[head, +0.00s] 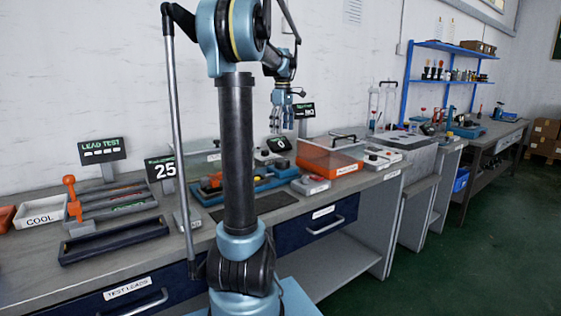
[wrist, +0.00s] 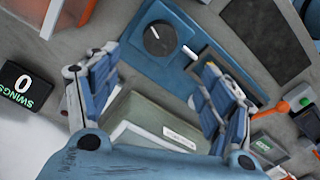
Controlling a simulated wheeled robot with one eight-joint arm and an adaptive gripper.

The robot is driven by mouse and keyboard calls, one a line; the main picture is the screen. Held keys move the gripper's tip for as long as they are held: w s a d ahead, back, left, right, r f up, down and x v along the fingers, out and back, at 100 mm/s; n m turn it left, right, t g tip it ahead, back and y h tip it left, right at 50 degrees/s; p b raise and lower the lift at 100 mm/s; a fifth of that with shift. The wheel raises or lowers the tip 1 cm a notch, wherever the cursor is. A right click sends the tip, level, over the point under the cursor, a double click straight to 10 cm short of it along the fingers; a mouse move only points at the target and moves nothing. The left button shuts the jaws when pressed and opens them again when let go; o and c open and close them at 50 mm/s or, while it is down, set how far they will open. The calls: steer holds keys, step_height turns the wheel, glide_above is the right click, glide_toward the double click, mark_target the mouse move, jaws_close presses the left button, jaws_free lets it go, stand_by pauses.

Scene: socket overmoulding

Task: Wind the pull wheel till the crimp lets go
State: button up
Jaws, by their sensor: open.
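My gripper (head: 282,121) hangs open and empty above the bench in the head view, with its fingers pointing down. In the wrist view, the gripper (wrist: 154,60) has its blue fingers spread apart. A round black dial with a white pointer line (wrist: 158,39) sits on a blue base (wrist: 205,75), just beyond the fingertips and apart from them. I cannot tell whether this dial is the pull wheel. A grey box with a white label (wrist: 150,118) shows between the fingers. No crimp can be made out in either view.
A counter (wrist: 22,86) reads 0 SWINGS. An orange-sided case (head: 328,158) stands on the bench, with a blue fixture (head: 262,186) to its left. A dark tray (head: 115,240) and a LEAD TEST display (head: 102,150) are further left.

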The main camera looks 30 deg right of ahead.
mark_target(282, 160)
step_height(282, 160, down, 14)
steer(key=shift+r, duration=0.1)
stand_by(0.5)
steer(key=c, duration=1.1)
